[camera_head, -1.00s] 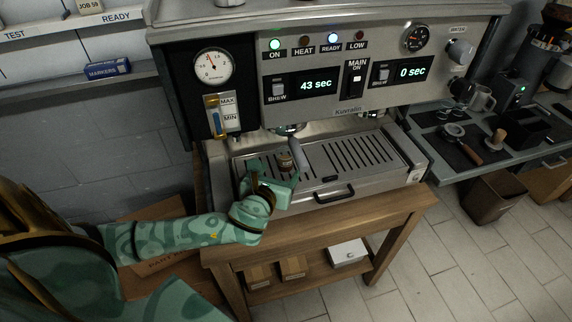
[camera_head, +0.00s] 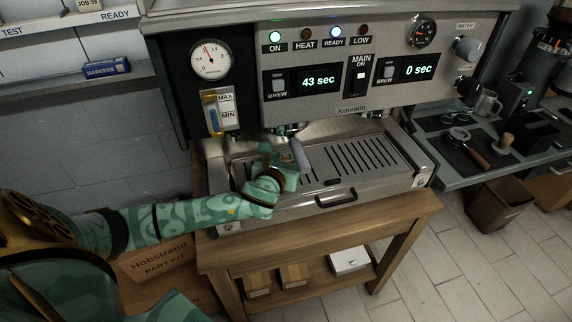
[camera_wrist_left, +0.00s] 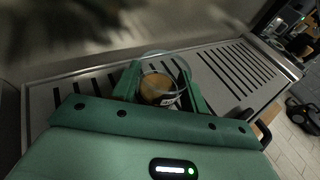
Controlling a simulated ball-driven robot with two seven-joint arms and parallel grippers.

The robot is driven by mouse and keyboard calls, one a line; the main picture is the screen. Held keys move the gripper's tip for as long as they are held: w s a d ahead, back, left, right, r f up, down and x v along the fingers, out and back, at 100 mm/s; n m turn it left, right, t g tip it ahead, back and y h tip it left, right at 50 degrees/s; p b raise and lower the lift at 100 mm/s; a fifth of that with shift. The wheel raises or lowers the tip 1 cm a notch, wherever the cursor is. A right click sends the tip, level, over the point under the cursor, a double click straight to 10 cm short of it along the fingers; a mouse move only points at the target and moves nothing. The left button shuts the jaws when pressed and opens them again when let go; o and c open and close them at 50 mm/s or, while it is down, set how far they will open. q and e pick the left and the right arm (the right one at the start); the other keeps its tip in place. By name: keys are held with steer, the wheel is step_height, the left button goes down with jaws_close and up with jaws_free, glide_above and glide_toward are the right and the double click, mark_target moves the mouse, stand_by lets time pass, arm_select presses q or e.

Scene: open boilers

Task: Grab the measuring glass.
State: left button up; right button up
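The measuring glass (camera_wrist_left: 158,88) shows in the left wrist view, a small clear glass with brown liquid inside. It stands on the drip tray (camera_wrist_left: 95,84) of the coffee machine. My left gripper (camera_wrist_left: 162,82) has its two green fingers apart, one on each side of the glass. Whether they touch it is hard to tell. In the head view my left gripper (camera_head: 284,166) is over the left part of the tray, below the brew head, and hides most of the glass. My right gripper is not in view.
The machine's front panel (camera_head: 330,82) rises behind. The right part of the slotted tray (camera_head: 370,154) is clear.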

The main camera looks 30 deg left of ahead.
arm_select(q)
steer(key=c, duration=0.3)
